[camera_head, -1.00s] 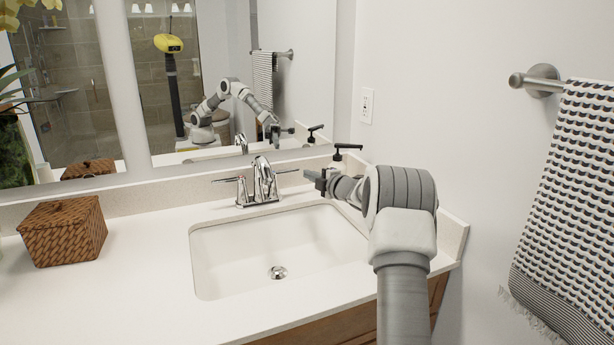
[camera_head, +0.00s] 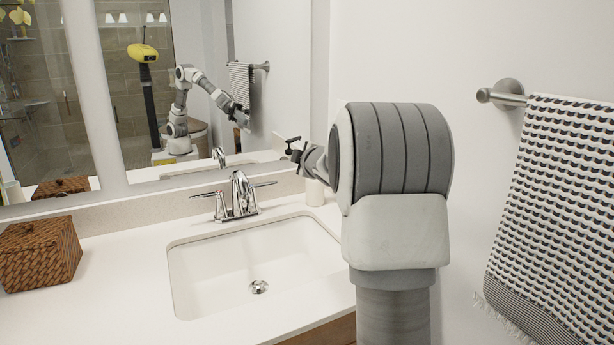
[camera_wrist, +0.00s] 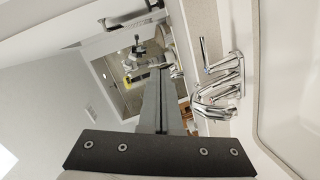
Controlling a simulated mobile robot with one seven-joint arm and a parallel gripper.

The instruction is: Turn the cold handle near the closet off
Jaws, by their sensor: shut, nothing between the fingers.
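The chrome faucet (camera_head: 240,196) stands behind the sink with a lever on each side. Its right lever (camera_head: 263,184) points out to the right and its left lever (camera_head: 205,195) to the left. In the wrist view the faucet (camera_wrist: 222,95) is right of the fingers, and one lever (camera_wrist: 203,52) has a small blue mark at its base, so it appears to be the cold one. My gripper (camera_wrist: 160,75) is shut and empty, apart from the levers. In the head view my gripper (camera_head: 299,156) is raised right of the faucet, partly hidden by my arm.
The white sink (camera_head: 255,262) is empty. A woven box (camera_head: 40,255) stands on the counter at left. A pale bottle (camera_head: 315,192) stands close to the wall, partly hidden by my arm. A mirror (camera_head: 205,50) is behind the faucet. A towel (camera_head: 550,200) hangs at right.

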